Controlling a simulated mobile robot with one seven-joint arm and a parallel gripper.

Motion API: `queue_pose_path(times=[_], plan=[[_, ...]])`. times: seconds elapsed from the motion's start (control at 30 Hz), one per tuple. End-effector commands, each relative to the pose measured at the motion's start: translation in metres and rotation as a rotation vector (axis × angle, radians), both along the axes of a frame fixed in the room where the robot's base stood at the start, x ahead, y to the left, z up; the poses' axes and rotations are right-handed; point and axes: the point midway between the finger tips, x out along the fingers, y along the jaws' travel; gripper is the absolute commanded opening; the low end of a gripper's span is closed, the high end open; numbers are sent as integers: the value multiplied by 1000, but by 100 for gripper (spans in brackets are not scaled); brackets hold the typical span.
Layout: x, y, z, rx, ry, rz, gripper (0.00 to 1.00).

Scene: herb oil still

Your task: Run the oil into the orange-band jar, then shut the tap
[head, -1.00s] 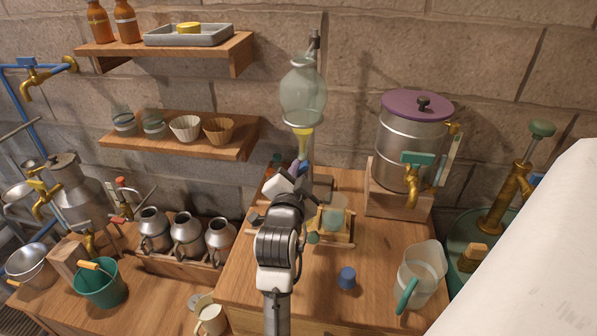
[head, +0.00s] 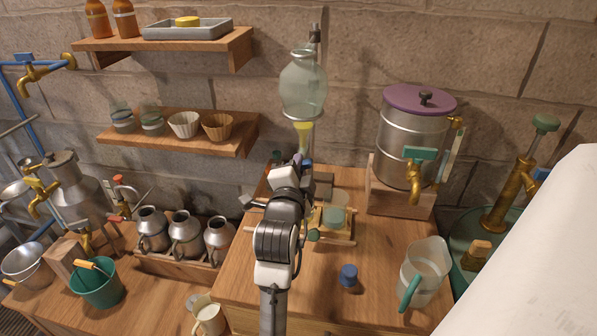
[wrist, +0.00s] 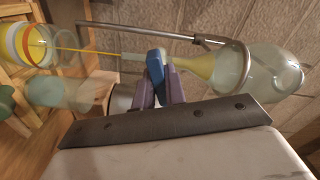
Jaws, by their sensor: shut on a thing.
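The glass separating funnel (head: 303,92) hangs at the wall with yellow oil (head: 303,135) in its neck; it also shows in the wrist view (wrist: 265,72). My gripper (wrist: 157,85) is shut on the blue tap handle (wrist: 155,62) below the neck. A thin yellow stream runs from the spout (wrist: 132,57) into the orange-band jar (wrist: 30,42). Yellow shows inside this jar; its exact level is unclear. In the head view my gripper (head: 300,168) and arm hide the tap and that jar. A clear jar (wrist: 58,92) stands beside it in the wrist view.
A blue cap (head: 348,275) and a glass jug (head: 424,268) stand on the bench. A steel drum (head: 413,150) with a brass tap stands at right.

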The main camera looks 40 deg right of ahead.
Motion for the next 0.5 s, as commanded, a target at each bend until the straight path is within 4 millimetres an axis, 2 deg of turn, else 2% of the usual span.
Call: queue_pose_path(times=[0.5], plan=[[0,0,-1,224,-268,1,0]])
